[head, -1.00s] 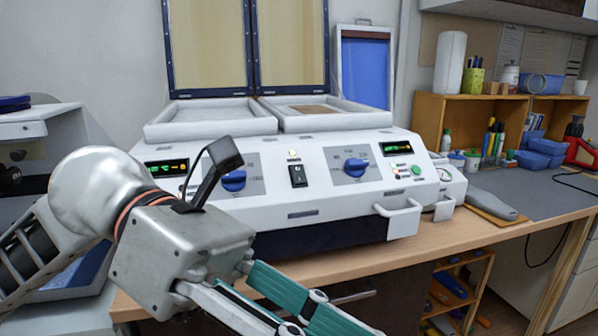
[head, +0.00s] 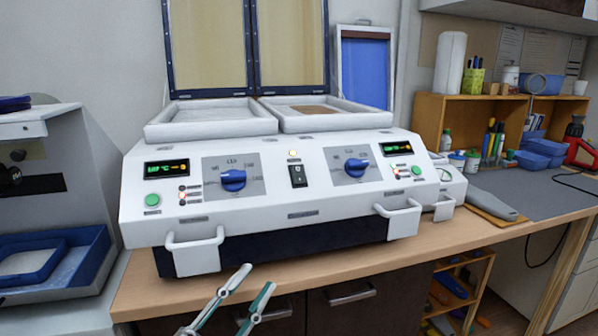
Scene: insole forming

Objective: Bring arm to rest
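My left gripper (head: 257,278) shows at the bottom, left of centre. Only its two slim teal and grey fingers are in view, pointing up. Their tips are apart with nothing between them. They are in front of the white forming machine (head: 285,213) and below its left front handle in the picture. The rest of the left arm is out of view. My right gripper is not in view. The machine stands on the wooden bench (head: 330,268) with both framed lids (head: 290,45) raised. A brownish piece (head: 313,109) lies in its right bay.
A blue tray (head: 85,285) sits in the white unit at the left. A wooden shelf with bottles and tools (head: 425,118) stands at the right. A grey-handled tool (head: 492,204) lies right of the machine. The grey mat (head: 545,200) has free room.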

